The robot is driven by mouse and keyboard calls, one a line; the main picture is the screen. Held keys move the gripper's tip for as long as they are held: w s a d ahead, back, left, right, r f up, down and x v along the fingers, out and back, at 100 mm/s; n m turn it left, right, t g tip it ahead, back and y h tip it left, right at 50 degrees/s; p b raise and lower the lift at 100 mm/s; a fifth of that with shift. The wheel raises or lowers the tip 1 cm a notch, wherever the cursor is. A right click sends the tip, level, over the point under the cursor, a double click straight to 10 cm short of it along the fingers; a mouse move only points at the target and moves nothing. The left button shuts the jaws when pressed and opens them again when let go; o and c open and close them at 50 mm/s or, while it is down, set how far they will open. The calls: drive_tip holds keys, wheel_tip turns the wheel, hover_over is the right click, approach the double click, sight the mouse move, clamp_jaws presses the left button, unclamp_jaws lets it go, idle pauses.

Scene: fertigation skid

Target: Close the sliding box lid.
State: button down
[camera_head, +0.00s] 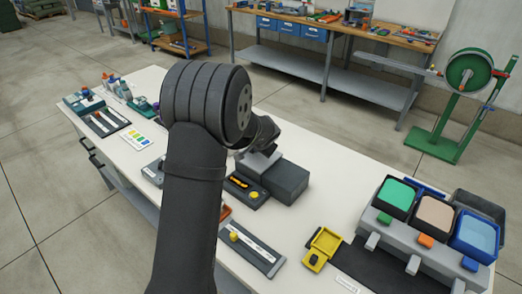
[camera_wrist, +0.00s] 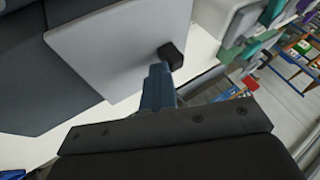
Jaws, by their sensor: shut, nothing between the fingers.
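The sliding box is a dark grey block (camera_head: 288,182) on the white table, just right of my arm. Its light grey lid (camera_head: 258,163) sticks out at the box's left side, so the lid stands at least partly open. In the wrist view the lid is a flat light panel (camera_wrist: 110,45) with a small black knob (camera_wrist: 171,55) near its edge. The dark box body (camera_wrist: 45,95) lies left of it. My gripper (camera_wrist: 160,76) is shut and empty, its tips right beside the knob; I cannot tell whether they touch. My arm hides part of the lid in the head view.
A dark panel with a yellow knob (camera_head: 254,195) sits in front of the box. A yellow box (camera_head: 321,248) and a grey rack of coloured bins (camera_head: 410,240) stand to the right. White table shows bare between the box and the rack.

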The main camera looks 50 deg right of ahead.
drive_tip(key=shift+w, duration=0.15)
drive_tip(key=s, duration=0.3)
drive_tip(key=shift+s, duration=0.4)
drive_tip(key=v, duration=1)
drive_tip(key=shift+s, duration=0.25)
drive_tip(key=shift+f, duration=0.15)
hover_over(265, 160)
drive_tip(key=s, duration=0.1)
drive_tip(key=f, duration=0.6)
drive_tip(key=shift+s+a+f, duration=0.1)
drive_tip(key=shift+a+f, duration=0.25)
drive_tip(key=shift+a, duration=0.05)
drive_tip(key=w, duration=0.2)
drive_tip(key=w+f, duration=0.1)
drive_tip(key=shift+w+d, duration=0.15)
drive_tip(key=shift+d, duration=0.1)
drive_tip(key=shift+w, duration=0.65)
